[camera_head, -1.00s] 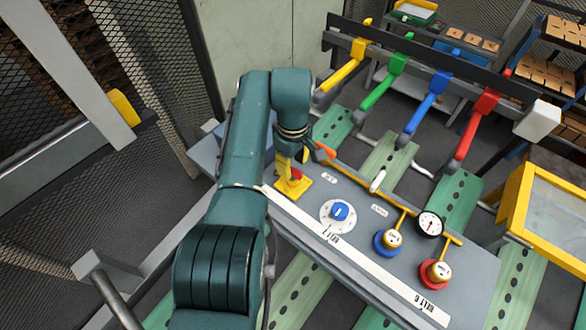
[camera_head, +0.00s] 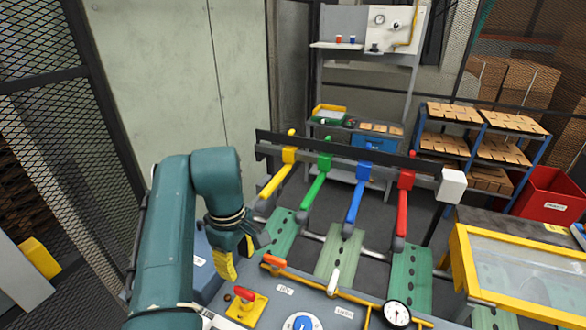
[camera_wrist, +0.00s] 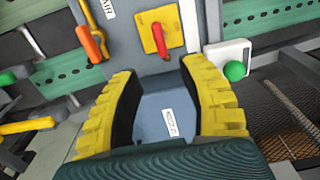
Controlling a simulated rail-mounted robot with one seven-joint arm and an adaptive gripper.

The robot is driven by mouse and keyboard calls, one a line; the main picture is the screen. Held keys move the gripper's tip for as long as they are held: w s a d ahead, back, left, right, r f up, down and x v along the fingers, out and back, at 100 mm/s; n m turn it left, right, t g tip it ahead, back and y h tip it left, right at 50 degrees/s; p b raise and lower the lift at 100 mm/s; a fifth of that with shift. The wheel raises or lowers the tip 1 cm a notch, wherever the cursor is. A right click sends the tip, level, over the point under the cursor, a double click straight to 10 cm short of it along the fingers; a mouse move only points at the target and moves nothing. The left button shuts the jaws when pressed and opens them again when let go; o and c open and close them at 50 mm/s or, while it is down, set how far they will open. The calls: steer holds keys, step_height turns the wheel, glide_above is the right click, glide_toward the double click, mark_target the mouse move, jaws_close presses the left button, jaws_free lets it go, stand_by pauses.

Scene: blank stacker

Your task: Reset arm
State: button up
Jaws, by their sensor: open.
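My gripper (camera_head: 238,256) hangs at the end of my green arm, over the far left end of the grey control panel. Its yellow fingers also show in the wrist view (camera_wrist: 168,90), spread apart with nothing between them. A red-handled switch (camera_head: 244,294) on a yellow plate sits just below and right of my gripper in the head view. In the wrist view the red handle (camera_wrist: 162,38) is beyond the fingertips, apart from them.
An orange handle (camera_head: 273,260), a white-tipped lever (camera_head: 333,283), a blue dial (camera_head: 302,322) and a gauge (camera_head: 397,313) are on or beside the panel. Behind stand yellow, green, blue and red arms (camera_head: 403,205). A yellow-framed case (camera_head: 462,265) is at right. A green knob (camera_wrist: 234,71) shows in the wrist view.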

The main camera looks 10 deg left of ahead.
steer(key=w+d+f+m+p, duration=0.25)
steer(key=d+f+p, duration=0.4)
steer(key=d, duration=0.65)
steer(key=w+d+r+m+t+p, duration=0.1)
steer(key=d+r+m+t+p, duration=0.1)
steer(key=d+r+m+t, duration=0.35)
steer(key=s+d+r+m+t, duration=0.2)
steer(key=s+r+t, duration=0.3)
steer(key=r, duration=0.6)
steer(key=s+d+r+m+t, duration=0.2)
steer(key=s+r+t, duration=0.4)
steer(key=r, duration=0.6)
steer(key=s+d+r+m+t, duration=0.3)
steer(key=s+r+m+t, duration=0.1)
steer(key=r, duration=0.7)
steer(key=shift+s+r+t+p, duration=0.4)
steer(key=shift+s+t, duration=0.45)
steer(key=shift+s, duration=0.4)
